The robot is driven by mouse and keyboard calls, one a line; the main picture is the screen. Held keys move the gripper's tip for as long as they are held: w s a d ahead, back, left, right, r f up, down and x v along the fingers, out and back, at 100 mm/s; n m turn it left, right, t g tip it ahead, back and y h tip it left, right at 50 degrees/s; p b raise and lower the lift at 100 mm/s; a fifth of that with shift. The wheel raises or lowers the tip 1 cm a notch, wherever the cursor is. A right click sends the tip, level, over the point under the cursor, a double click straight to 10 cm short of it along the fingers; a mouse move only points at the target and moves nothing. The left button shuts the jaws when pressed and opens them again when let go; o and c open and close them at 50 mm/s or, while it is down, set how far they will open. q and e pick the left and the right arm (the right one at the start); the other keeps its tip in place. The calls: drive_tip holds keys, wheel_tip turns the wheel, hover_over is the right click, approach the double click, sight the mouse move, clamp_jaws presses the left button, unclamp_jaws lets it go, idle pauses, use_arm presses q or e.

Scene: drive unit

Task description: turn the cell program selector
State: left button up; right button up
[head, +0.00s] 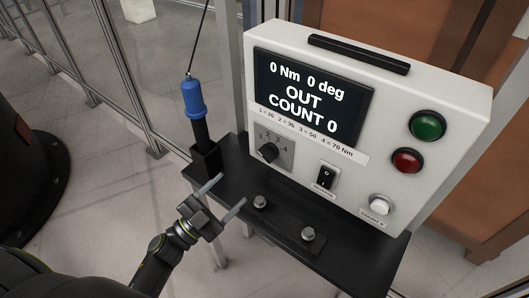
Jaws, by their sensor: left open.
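The cell program selector (268,152) is a black rotary knob on a grey plate marked 1 to 4, low on the left of the white control box (480,110). The box's screen (308,95) reads 0 Nm, 0 deg, OUT, COUNT 0. My left gripper (226,194) is open, with its two fingers spread and nothing between them. It is below and left of the selector, apart from it, over the near left edge of the black shelf. My right gripper is not in view.
A blue-topped tool (193,100) hangs on a cable in a black holder (205,160) left of the box. Two bolts (308,234) stand on the black shelf (345,262). The box also has a rocker switch (326,176), green button (427,125), red button (407,160) and white button (380,205).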

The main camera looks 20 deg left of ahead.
sight(264, 157)
use_arm(q)
drive_tip(key=p+x, duration=0.3)
drive_tip(key=x, duration=0.8)
drive_tip(key=shift+w+r, duration=0.2)
drive_tip(key=shift+w, duration=0.1)
drive_tip(key=shift+w+d+r, duration=0.1)
drive_tip(key=shift+w+d, duration=0.1)
drive_tip(key=shift+w, duration=0.25)
drive_tip(key=c, duration=1)
